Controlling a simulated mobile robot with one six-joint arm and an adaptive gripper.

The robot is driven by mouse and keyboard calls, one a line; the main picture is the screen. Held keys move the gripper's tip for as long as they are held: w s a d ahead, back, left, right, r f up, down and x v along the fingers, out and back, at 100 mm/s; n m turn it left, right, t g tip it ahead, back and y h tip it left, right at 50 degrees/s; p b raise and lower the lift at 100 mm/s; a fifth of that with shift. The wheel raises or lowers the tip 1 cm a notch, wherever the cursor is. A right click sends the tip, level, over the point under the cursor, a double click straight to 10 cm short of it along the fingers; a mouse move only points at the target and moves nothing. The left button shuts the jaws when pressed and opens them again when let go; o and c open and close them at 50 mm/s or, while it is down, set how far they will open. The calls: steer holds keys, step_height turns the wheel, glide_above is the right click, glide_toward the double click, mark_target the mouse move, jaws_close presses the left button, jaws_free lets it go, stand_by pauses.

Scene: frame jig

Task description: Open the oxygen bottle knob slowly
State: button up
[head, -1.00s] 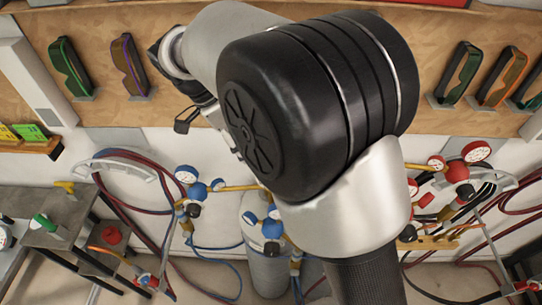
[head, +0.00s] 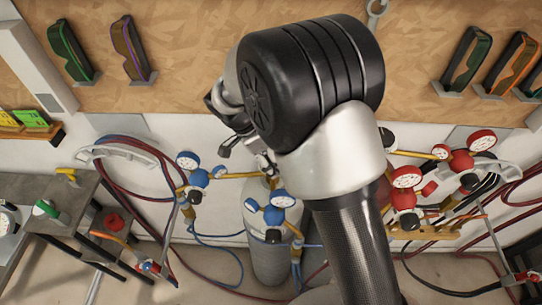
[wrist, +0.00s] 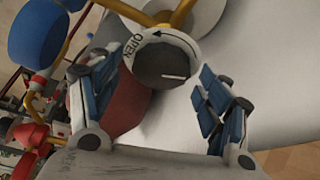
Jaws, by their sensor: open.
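The oxygen bottle (head: 270,262) is a grey cylinder standing against the wall, with blue regulators and brass fittings at its top. Its knob (wrist: 163,68) is dark and round, inside a white ring marked OPEN with a curved arrow, in the wrist view. My gripper (wrist: 155,78) is open, with one blue-padded finger on the left of the knob and one on the right. Gaps show between the fingers and the knob, and nothing is held. In the head view my gripper (head: 228,147) is by the bottle top, which my arm partly hides.
Blue gauges (head: 187,160) stick out left of the bottle, and red gauges (head: 404,177) stand to the right. Hoses (head: 110,190) hang on the left wall. A grey table (head: 60,190) stands at left. Goggles (head: 70,50) hang on the wooden panel above.

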steer(key=shift+c, duration=0.6)
steer(key=c, duration=0.9)
steer(key=shift+c, duration=0.2)
steer(key=shift+n+b, duration=0.3)
steer(key=shift+b, duration=0.1)
